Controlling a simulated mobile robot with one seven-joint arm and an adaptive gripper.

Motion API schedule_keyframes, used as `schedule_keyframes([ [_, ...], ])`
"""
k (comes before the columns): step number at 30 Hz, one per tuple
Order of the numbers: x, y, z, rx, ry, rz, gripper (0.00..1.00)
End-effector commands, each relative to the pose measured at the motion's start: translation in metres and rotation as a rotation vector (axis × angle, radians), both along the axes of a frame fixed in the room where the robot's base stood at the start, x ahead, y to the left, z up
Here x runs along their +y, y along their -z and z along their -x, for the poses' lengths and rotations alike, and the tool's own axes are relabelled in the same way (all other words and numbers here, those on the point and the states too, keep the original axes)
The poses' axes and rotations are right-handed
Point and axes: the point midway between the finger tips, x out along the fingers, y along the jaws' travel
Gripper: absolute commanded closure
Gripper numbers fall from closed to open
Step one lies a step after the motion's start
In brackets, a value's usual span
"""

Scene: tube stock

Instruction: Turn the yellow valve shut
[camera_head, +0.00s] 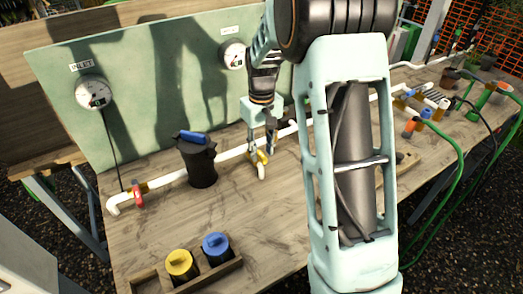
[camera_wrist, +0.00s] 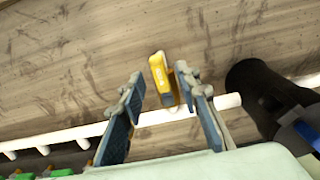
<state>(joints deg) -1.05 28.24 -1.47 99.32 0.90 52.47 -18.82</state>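The yellow valve (camera_head: 260,158) sits on the white pipe (camera_head: 228,154), right of the black canister, partly hidden by my gripper. In the wrist view its yellow handle (camera_wrist: 159,74) points across the line of the pipe (camera_wrist: 165,116). My gripper (camera_head: 260,148) is above the valve, pointing down. In the wrist view my gripper (camera_wrist: 160,80) is open, with one finger on each side of the handle and small gaps visible. Whether a finger touches the handle lower down I cannot tell.
A black canister with a blue top (camera_head: 198,160) stands close left of the valve. A red valve (camera_head: 137,194) is farther left. Two gauges, one marked inlet (camera_head: 94,92), hang on the green board (camera_head: 150,60). A wooden tray (camera_head: 228,270) with yellow-topped and blue-topped cylinders lies in front.

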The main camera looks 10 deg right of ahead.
Motion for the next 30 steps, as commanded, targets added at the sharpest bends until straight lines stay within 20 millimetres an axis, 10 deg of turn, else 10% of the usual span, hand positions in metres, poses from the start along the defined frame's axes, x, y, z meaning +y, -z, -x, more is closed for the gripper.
schedule_keyframes([
  [12,0.0000,0.0099,0.0002,0.000,0.000,0.000,0.70],
  [21,0.0000,0.0096,0.0001,0.000,0.000,0.000,1.00],
  [30,0.0000,0.0093,0.0000,-0.001,0.000,0.000,1.00],
])
